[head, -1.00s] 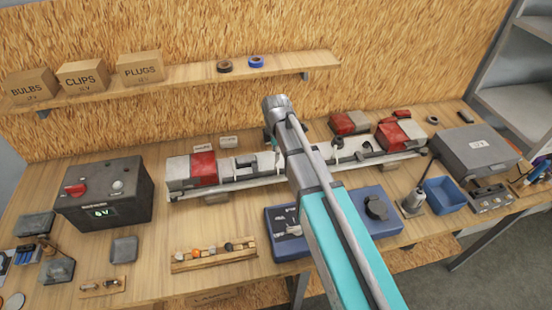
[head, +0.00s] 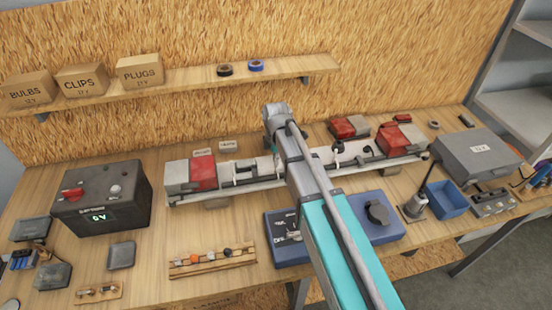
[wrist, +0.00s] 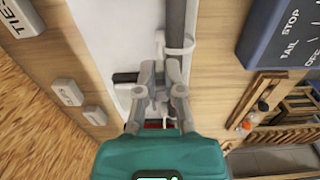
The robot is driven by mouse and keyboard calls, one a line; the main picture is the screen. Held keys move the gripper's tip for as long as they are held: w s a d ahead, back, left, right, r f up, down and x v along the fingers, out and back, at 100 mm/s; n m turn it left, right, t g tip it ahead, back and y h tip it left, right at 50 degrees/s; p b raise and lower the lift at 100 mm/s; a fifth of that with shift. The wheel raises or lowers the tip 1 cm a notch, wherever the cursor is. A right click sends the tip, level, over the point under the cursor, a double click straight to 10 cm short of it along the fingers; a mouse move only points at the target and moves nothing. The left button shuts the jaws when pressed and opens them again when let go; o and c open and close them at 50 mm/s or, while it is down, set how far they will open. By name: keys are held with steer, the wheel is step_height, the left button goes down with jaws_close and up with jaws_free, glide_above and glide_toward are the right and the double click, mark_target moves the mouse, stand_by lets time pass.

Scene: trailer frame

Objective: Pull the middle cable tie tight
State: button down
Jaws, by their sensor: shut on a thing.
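The white trailer beam (head: 253,181) lies across the bench with red-and-grey lamps at its ends. In the wrist view, a white cable tie (wrist: 180,48) loops around a dark grey cable (wrist: 176,20) along the beam (wrist: 105,35). My gripper (wrist: 160,70) is just below this tie, its fingers close together and shut on the tie's thin tail, which they mostly hide. In the head view my arm covers the gripper and the middle of the beam. A left tie (head: 235,176) and a right tie (head: 337,160) show at either side of the arm.
A blue tester case (head: 290,252) stands in front of the beam, with a battery box (head: 97,200) at left. A wooden rack of small parts (head: 212,258) lies in front. A shelf (head: 190,78) with labelled boxes runs behind. A grey box (head: 478,155) stands at right.

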steer(key=shift+r, duration=0.15)
steer(key=shift+r+p, duration=1.25)
steer(key=shift+p, duration=0.1)
steer(key=c, duration=0.8)
jaws_free()
steer(key=shift+o, duration=0.2)
steer(key=shift+f, duration=0.3)
